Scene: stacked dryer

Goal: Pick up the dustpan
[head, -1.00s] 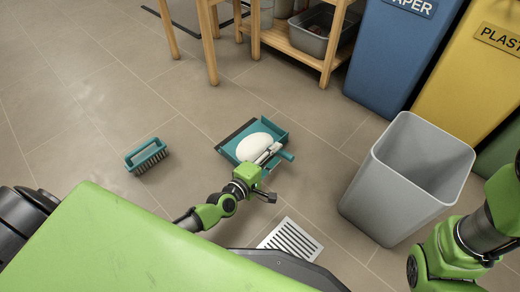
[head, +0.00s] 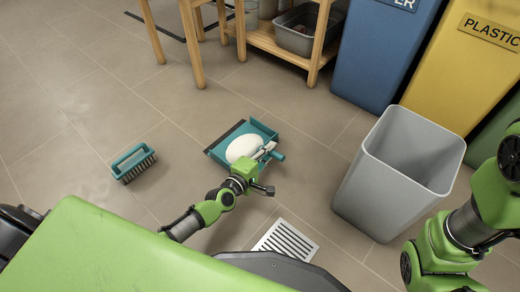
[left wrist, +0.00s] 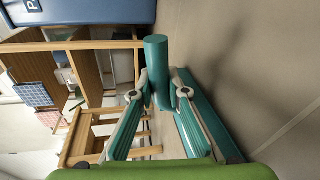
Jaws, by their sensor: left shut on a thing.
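The teal dustpan (head: 222,156) is on the right of the brush in the head view, with a rounded white mass (head: 243,148) in its pan. My left gripper (head: 267,151) is at the dustpan's handle side, its fingers closed around the handle. In the left wrist view the teal handle (left wrist: 157,65) stands between the two fingertips of my left gripper (left wrist: 160,98). Whether the pan is clear of the floor cannot be told. My right arm shows at the right edge of the head view, but its gripper is out of the picture.
A teal brush (head: 134,163) lies on the floor to the left. An open grey bin (head: 385,185) stands to the right, before the blue paper bin (head: 385,50) and yellow plastic bin (head: 465,65). A floor grate (head: 286,241) is near my base. Wooden furniture (head: 262,48) is behind.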

